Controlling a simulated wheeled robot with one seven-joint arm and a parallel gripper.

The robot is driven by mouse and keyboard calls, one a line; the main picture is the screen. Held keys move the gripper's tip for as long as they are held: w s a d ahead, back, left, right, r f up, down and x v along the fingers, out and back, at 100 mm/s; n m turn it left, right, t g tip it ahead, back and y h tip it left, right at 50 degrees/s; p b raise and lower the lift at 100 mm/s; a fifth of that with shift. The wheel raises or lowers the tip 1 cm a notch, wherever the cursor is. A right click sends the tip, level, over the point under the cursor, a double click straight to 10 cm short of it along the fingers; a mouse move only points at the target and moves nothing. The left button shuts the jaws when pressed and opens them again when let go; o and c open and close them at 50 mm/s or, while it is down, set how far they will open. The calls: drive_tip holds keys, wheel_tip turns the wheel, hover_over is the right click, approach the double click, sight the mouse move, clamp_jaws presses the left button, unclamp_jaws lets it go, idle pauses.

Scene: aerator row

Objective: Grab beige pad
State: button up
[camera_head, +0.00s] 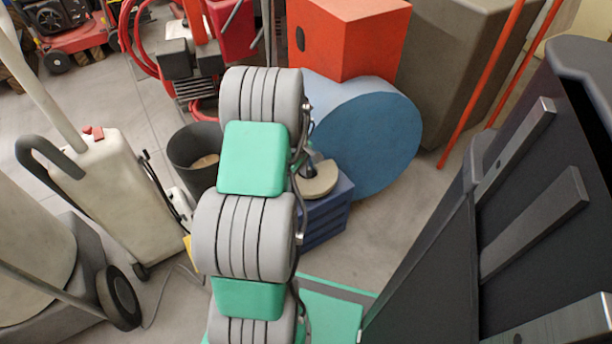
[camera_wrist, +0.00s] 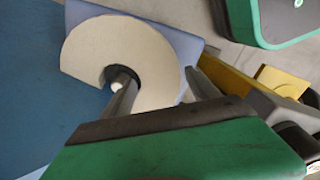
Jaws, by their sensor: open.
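The beige pad (camera_head: 320,180) is a flat, round piece on top of a blue crate (camera_head: 328,215), below the large blue drum. In the wrist view the pad (camera_wrist: 150,50) fills the upper left middle and looks like a thick disc with a dark notch low in it. My gripper (camera_wrist: 160,84) is open. One finger shows over the notch and the other beside the pad's right edge, with part of the pad between them in the picture. I cannot tell whether either finger touches it. In the head view my arm hides most of the gripper.
A blue drum (camera_head: 368,135) stands close behind the crate, with an orange box (camera_head: 350,38) above it. A dark bucket (camera_head: 192,150) stands left of my arm. A beige machine (camera_head: 115,195) is farther left. Grey floor is free right of the crate.

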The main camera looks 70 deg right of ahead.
wheel_tip(320, 180, down, 3)
drive_tip(key=shift+r, duration=0.3)
drive_tip(key=c, duration=1.1)
drive_tip(key=shift+c, duration=0.2)
